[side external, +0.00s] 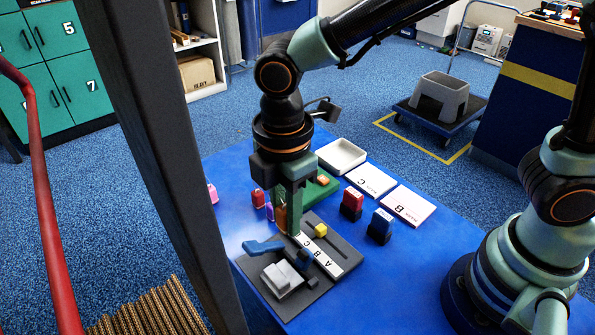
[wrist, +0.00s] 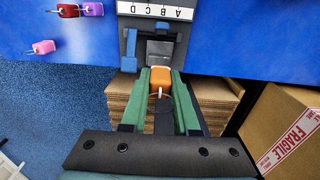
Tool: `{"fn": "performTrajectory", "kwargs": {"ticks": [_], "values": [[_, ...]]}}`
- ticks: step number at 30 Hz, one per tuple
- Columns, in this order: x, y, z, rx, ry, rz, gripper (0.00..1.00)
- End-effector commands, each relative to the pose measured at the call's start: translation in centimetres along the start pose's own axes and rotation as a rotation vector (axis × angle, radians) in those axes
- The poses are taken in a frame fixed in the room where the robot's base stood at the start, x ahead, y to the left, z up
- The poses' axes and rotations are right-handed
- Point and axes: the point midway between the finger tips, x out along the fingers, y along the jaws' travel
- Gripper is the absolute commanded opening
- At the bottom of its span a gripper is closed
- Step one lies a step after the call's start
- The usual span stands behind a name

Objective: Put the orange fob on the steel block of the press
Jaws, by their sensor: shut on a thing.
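In the wrist view my gripper (wrist: 160,82) is shut on the orange fob (wrist: 160,73), with a green finger on each side and a thin ring hanging from the fob. In the side view my gripper (side external: 287,218) points down over the back of the press, and its fingers largely hide the fob. The press (side external: 334,237) is a dark grey base with a blue lever (side external: 263,246) and a lettered strip (side external: 326,258). Its pale steel block (side external: 282,278) is towards the front. It also shows in the wrist view (wrist: 160,49), just beyond the fob. No fob shows on it.
A red fob (side external: 258,198), a purple fob (side external: 269,212) and a pink fob (side external: 212,193) lie left of my gripper. A white tray (side external: 343,155) and labelled plates (side external: 408,205) are behind.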

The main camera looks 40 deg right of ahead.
Motion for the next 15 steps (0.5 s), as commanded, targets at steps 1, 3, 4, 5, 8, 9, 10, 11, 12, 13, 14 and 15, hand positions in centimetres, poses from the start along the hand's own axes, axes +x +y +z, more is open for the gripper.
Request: {"fn": "performTrajectory", "kwargs": {"ticks": [1,3,4,5,8,9,10,11,12,13,14,15], "values": [[1.5,-0.1,0.1,0.0,-0.006,-0.007,0.0],[3.1,-0.1,0.1,0.0,-0.005,-0.006,0.0],[3.9,-0.1,0.1,0.0,-0.005,-0.006,0.0],[4.6,-0.1,0.1,0.0,-0.005,-0.006,0.0],[6.6,-0.1,0.1,0.0,-0.004,-0.005,0.0],[7.3,-0.1,0.1,0.0,-0.003,-0.004,0.0],[7.7,-0.1,0.1,0.0,-0.003,-0.004,0.0],[8.0,0.0,0.1,0.0,-0.002,-0.003,0.0],[8.4,0.0,0.1,0.0,-0.002,-0.002,0.0],[8.6,0.0,0.1,0.0,-0.002,-0.002,0.0],[8.7,0.0,0.0,0.0,-0.001,-0.001,0.0],[8.9,0.0,0.0,0.0,-0.001,-0.001,0.0]]}}
